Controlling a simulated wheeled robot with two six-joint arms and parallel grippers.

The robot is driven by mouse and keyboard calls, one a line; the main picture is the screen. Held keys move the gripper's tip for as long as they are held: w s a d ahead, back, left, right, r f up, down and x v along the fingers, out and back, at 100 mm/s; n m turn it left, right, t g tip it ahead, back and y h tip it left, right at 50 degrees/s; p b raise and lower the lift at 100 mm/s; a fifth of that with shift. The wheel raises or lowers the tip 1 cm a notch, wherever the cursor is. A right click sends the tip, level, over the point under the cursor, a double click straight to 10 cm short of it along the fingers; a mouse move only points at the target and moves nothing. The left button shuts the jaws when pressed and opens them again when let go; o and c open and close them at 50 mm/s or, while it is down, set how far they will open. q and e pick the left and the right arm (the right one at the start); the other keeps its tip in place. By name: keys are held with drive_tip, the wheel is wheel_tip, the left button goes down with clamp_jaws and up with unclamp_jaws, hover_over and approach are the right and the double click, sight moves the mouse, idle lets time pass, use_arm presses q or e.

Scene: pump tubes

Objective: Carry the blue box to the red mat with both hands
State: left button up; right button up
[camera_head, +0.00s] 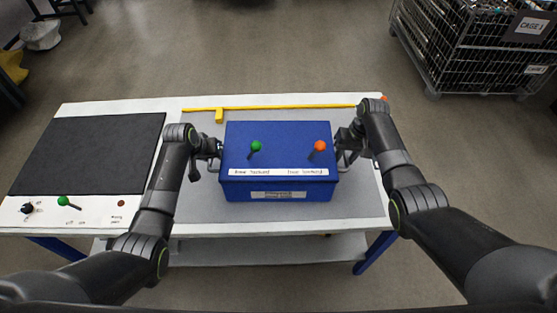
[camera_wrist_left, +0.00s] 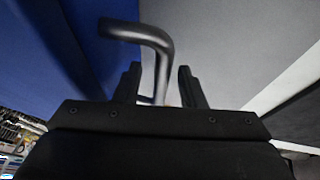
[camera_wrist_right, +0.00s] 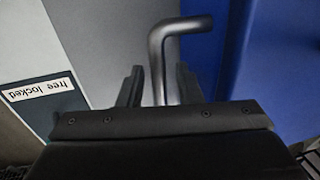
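The blue box (camera_head: 277,190) rests on the grey surface of the work table, with a green knob (camera_head: 256,146) and an orange knob (camera_head: 320,146) on its top. My left gripper (camera_head: 213,150) is at the box's left side; in the left wrist view its two fingers (camera_wrist_left: 160,88) stand apart on either side of a grey bent handle (camera_wrist_left: 150,38). My right gripper (camera_head: 345,146) is at the right side; in the right wrist view its fingers (camera_wrist_right: 160,88) also stand apart around a handle (camera_wrist_right: 172,32). Gaps show beside both handles. No red mat is in view.
A black mat (camera_head: 90,150) covers the left part of the white table (camera_head: 110,229), with small controls (camera_head: 63,201) along its front. A yellow bar (camera_head: 270,107) runs behind the box. A wire cage cart (camera_head: 470,45) stands on the floor at back right.

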use_arm(q)
clamp_jaws()
use_arm(e)
clamp_jaws()
idle(0.7)
use_arm(q)
drive_tip(key=shift+r, duration=0.1)
use_arm(e)
drive_tip(key=shift+w+r, duration=0.1)
